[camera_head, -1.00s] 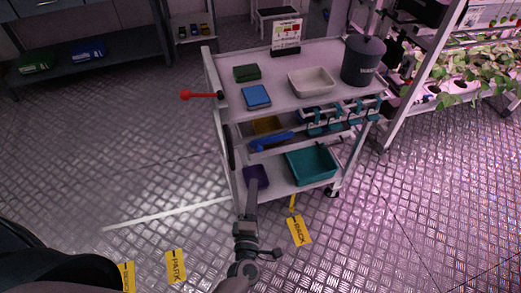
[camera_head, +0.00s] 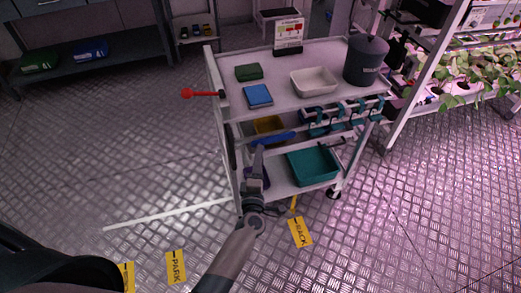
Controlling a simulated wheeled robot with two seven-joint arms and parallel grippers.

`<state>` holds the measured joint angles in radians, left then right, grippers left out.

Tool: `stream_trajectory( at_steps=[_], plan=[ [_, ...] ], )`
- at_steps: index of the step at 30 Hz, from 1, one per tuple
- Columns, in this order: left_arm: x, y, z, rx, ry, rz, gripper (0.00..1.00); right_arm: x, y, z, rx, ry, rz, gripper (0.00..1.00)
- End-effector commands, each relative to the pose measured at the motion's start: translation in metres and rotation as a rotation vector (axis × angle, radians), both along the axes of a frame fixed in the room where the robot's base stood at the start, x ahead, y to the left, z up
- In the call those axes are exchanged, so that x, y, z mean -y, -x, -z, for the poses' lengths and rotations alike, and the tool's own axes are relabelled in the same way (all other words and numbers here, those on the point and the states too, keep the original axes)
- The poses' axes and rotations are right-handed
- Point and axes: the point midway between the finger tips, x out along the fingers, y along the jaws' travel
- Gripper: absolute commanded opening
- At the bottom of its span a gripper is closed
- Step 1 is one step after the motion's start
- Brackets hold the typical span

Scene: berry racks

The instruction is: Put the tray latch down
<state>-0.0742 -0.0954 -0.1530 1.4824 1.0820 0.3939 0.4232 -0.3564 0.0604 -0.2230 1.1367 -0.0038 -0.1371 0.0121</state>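A grey and white cart (camera_head: 286,101) stands in the middle of the head view. A blue lever-like bar (camera_head: 278,138) slants across its side below the top shelf, with its right end higher. It may be the tray latch; I cannot tell for sure. A yellow tray (camera_head: 268,125) shows behind it. My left gripper (camera_head: 259,151) reaches up from below to the bar's left end. I cannot tell whether they touch or whether the fingers are open. My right gripper is not in view.
A red-knobbed lever (camera_head: 188,93) sticks out left from the cart. A teal bin (camera_head: 314,166) sits on the lower shelf. A white tray (camera_head: 314,82) and dark bucket (camera_head: 365,62) stand on top. Floor to the left is clear.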

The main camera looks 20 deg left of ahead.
Motion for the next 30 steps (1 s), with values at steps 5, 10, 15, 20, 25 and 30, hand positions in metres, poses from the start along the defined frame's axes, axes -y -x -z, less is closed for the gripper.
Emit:
stream_trajectory(
  at_steps=[5,10,15,20,25,30],
  plan=[
    [-0.005,-0.026,0.001,0.001,-0.001,0.001,0.4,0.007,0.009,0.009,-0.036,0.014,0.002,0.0],
    [-0.008,-0.039,0.0,0.0,0.0,0.0,0.4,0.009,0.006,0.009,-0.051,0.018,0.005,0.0],
    [-0.009,-0.043,0.0,-0.001,0.0,0.0,0.4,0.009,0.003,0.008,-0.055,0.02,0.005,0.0],
    [-0.009,-0.043,0.0,-0.001,0.0,0.0,0.4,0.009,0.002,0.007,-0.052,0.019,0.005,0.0],
    [-0.009,-0.042,0.0,0.0,0.0,0.0,0.14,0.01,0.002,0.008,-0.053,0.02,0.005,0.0],
    [-0.009,-0.042,0.0,0.0,0.0,0.001,0.0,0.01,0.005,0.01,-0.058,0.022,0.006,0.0]
  ],
)
